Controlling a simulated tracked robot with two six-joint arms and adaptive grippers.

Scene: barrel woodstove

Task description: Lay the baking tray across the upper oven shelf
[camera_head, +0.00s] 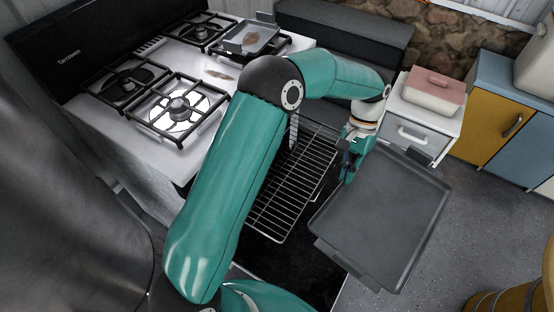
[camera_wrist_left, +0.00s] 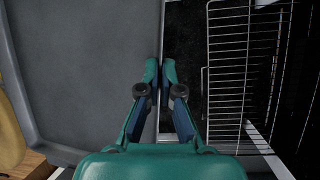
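The baking tray (camera_head: 385,215) is a dark grey, shallow rectangular tray. It is tilted in the picture, to the right of the oven's wire shelf (camera_head: 290,190). My left gripper (camera_head: 349,170) is at the tray's left edge, fingers closed on its rim. In the left wrist view, the fingertips (camera_wrist_left: 161,75) meet at the rim of the tray (camera_wrist_left: 90,70), with the wire shelf (camera_wrist_left: 228,75) to the right, apart from the tray. My left arm hides part of the oven and shelf. I cannot tell which shelf level shows. My right gripper is not in view.
The stove top (camera_head: 180,65) with several burners is at upper left, with a small pan (camera_head: 249,38) on it. The dark open oven door (camera_head: 300,268) lies below the shelf. A white cabinet (camera_head: 425,128) with a pink-lidded dish (camera_head: 435,90) stands behind the tray.

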